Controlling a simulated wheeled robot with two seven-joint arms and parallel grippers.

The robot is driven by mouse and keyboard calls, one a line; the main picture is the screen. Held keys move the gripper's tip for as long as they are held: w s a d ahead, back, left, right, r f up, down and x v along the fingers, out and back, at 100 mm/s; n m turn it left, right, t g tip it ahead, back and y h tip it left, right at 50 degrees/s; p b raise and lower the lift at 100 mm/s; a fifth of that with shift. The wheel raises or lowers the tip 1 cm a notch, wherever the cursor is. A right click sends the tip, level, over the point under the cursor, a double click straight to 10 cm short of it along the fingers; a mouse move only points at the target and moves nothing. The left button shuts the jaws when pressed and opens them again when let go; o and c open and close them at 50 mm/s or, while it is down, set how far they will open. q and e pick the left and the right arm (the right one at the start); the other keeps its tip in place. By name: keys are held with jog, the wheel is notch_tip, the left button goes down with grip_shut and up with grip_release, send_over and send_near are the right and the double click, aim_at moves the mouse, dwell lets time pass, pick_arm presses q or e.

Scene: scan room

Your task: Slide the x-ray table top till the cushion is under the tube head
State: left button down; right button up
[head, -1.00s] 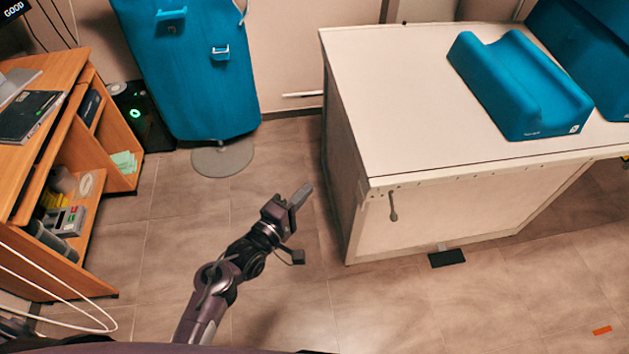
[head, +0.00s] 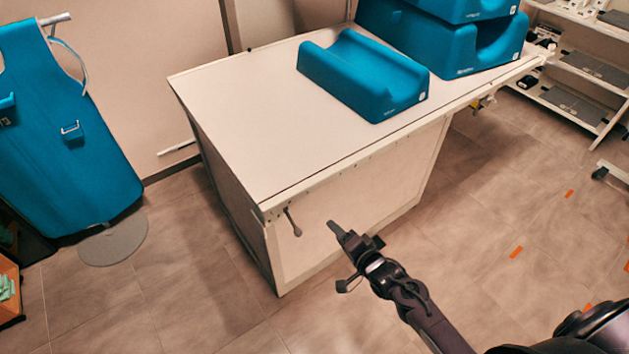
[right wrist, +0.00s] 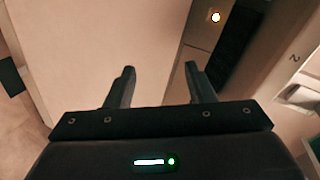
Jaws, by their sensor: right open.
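The x-ray table (head: 240,120) has a pale flat top and stands at upper centre in the head view. A small lever (head: 292,222) hangs below its near front corner. A blue cushion (head: 350,85) with a grooved top lies on the table top. My right gripper (head: 338,256) comes in from the lower right, open and empty, in front of the table's side panel and right of the lever, with no clear contact. In the right wrist view its two fingers (right wrist: 158,70) are apart, with a pale panel beyond. The tube head and my left gripper are not in view.
More blue cushions (head: 440,45) are stacked at the table's far end. A blue apron (head: 70,130) hangs on a round-based stand (head: 115,240) at left. White shelving (head: 575,100) stands at upper right. The floor right of the table is open, with orange marks (head: 516,252).

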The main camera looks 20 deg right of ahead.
aim_at(317, 175)
jog(key=w+r+m+t, duration=0.1)
jog(key=r, duration=0.3)
jog(key=w+r+m+t+y, duration=0.1)
jog(key=r, duration=0.4)
jog(key=w+r+y, duration=0.1)
jog(key=r, duration=0.3)
jog(key=shift+w+a+r+m+t, duration=0.1)
jog(key=shift+a+r+m+t, duration=0.3)
jog(key=x, duration=0.6)
jog(key=shift+w, duration=0.1)
jog(key=shift+w+a+f, duration=0.1)
jog(key=shift+w+a, duration=0.15)
jog(key=shift+w, duration=0.35)
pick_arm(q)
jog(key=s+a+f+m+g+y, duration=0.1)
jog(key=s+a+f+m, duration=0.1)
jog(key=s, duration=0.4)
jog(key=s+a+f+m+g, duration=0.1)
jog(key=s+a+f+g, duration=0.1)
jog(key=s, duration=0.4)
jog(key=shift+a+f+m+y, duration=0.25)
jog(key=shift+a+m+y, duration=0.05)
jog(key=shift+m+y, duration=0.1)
pick_arm(e)
grip_shut()
